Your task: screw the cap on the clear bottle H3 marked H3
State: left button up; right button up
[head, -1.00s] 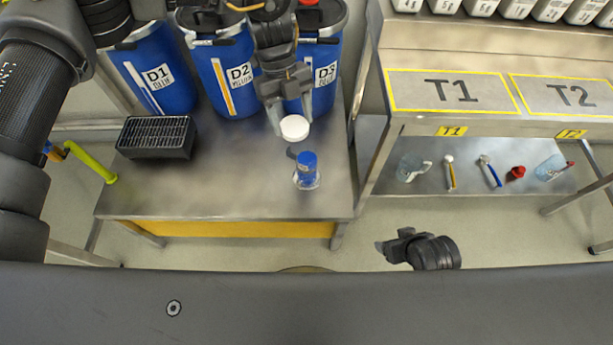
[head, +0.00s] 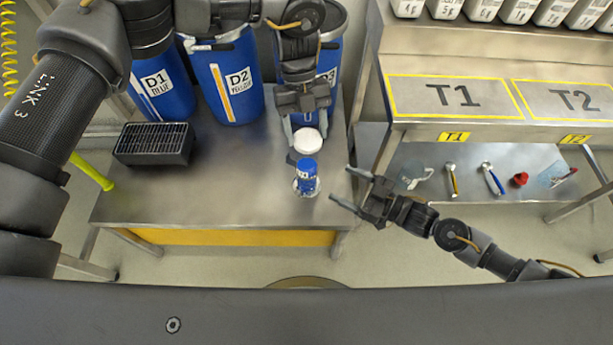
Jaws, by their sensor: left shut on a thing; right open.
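A small clear bottle (head: 306,186) with a blue upper part stands upright near the front right of the metal bench. Its marking is too small to read. My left gripper (head: 307,133) points down and is shut on a round white cap (head: 307,142). The cap shows just behind the bottle in the picture, apart from it, and its shadow falls on the bench. My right gripper (head: 342,184) is open and empty, its fingers pointing left toward the bottle, to the right of it and not touching it.
Blue drums D1 (head: 163,90), D2 (head: 231,83) and a third (head: 328,62) stand behind the bench (head: 220,195). A black grated box (head: 153,145) sits on its left. A T1/T2 table (head: 450,98) stands right, with a jug (head: 410,174) and tools on its lower shelf.

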aim_at(307, 166)
dwell(0.4)
jog(key=x, duration=1.2)
jog(key=shift+r, duration=0.1)
jog(key=c, duration=1.5)
pick_arm(q)
jog(key=shift+w+f, duration=0.15)
jog(key=shift+f, duration=2.4)
jog(key=shift+f, duration=0.85)
jog(key=shift+f, duration=0.6)
